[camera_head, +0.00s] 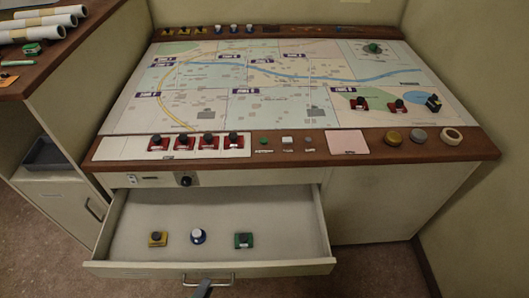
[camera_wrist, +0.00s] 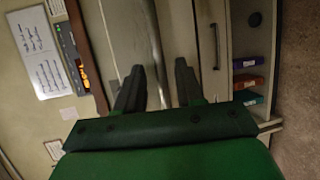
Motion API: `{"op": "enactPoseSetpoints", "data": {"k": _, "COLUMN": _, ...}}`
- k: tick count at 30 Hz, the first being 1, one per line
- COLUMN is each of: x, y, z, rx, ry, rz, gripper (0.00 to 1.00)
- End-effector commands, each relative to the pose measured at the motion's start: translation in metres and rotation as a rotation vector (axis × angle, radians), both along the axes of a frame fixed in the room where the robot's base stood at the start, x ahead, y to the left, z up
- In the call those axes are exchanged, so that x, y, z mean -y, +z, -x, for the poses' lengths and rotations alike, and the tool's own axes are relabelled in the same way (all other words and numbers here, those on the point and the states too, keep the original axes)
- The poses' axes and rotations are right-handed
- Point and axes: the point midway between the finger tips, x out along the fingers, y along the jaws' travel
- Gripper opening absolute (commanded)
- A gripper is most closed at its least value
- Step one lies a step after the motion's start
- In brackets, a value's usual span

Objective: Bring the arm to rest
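Pale cabinet fronts lie beyond the fingers. In the head view only a dark grey piece, perhaps part of my arm, shows at the bottom edge by the handle of the open drawer (camera_head: 110,246). I cannot tell whether it touches the handle.
The console's map board (camera_head: 290,80) bears red pieces (camera_head: 360,104) at right; more red pieces (camera_head: 184,142) line its front ledge. A side counter (camera_head: 60,55) with paper rolls stands at left. The wrist view shows a metal handle (camera_wrist: 214,45) and coloured boxes (camera_wrist: 249,81). Floor is clear at right.

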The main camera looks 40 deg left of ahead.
Motion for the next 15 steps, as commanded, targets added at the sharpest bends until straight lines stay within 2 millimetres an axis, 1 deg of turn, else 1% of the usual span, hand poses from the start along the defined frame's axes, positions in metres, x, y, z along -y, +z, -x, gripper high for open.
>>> {"op": "enactPoseSetpoints", "data": {"k": 2, "x": -0.001, "y": -0.001, "z": -0.003, "rx": -0.001, "ry": -0.001, "rz": 0.001, "gripper": 0.37}}
{"op": "enactPoseSetpoints", "data": {"k": 5, "x": -0.006, "y": -0.001, "z": 0.002, "rx": -0.014, "ry": 0.003, "rz": 0.003, "gripper": 0.37}}
{"op": "enactPoseSetpoints", "data": {"k": 15, "x": -0.051, "y": 0.005, "z": 0.058, "rx": -0.137, "ry": 0.043, "rz": 0.024, "gripper": 0.37}}
